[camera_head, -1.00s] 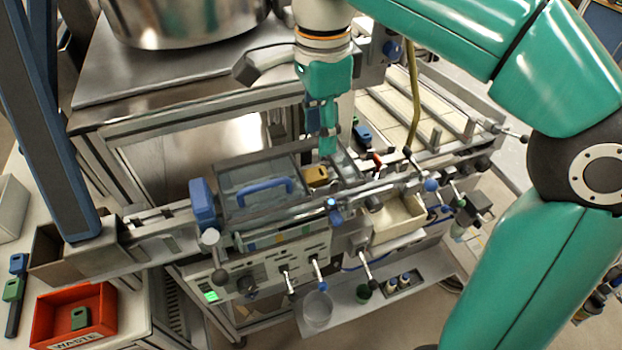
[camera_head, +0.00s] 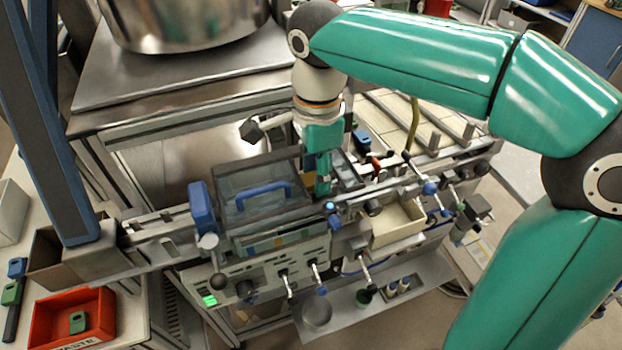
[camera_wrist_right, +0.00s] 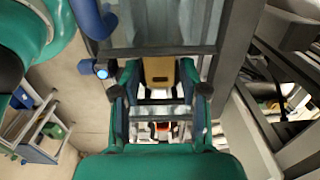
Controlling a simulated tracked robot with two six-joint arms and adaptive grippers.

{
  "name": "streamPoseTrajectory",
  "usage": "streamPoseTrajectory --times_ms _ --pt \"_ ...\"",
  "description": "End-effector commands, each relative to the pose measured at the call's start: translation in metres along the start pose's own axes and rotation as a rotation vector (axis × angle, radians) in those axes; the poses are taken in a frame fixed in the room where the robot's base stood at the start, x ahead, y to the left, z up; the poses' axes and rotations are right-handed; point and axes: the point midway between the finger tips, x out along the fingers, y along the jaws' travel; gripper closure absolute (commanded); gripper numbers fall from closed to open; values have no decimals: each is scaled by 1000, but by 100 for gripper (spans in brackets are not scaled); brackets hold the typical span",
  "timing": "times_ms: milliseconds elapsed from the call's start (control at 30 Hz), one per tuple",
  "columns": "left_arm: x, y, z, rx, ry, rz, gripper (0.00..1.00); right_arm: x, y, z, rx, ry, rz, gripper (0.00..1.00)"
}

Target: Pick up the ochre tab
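The ochre tab (camera_wrist_right: 158,71) shows in the right wrist view, between and just beyond the fingertips of my right gripper (camera_wrist_right: 159,78). The fingers stand apart, with a narrow gap on each side of the tab, so the gripper appears open. My left gripper is not in view.
The clear lidded box (camera_head: 240,185) with a blue handle (camera_head: 264,191) stands close left of the gripper. A cream tray (camera_head: 398,222) and several levers lie to the right. A red waste bin (camera_head: 45,318) holding a green tab (camera_head: 78,322) is at lower left.

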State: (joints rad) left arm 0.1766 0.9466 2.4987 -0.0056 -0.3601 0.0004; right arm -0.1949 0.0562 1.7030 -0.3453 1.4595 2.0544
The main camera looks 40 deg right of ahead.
Motion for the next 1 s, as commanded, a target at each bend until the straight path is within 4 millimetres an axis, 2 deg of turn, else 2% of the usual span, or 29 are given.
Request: streamPoseTrajectory --times_ms 33,133,167,267,300,667,867,1000 --pt "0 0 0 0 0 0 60 0 0 0 0 0 0 63" --pt "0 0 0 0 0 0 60 0 0 0 0 0 0 80" --pt "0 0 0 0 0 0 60 0 0 0 0 0 0 82" --pt "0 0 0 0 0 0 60 0 0 0 0 0 0 82" --pt "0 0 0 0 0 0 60 0 0 0 0 0 0 85" --pt "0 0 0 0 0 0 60 -6 0 0 0 0 -1 86" --pt "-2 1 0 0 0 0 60 -27 -1 0 0 -2 -3 86" --pt "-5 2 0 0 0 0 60 -54 -1 1 -1 -2 -4 86"
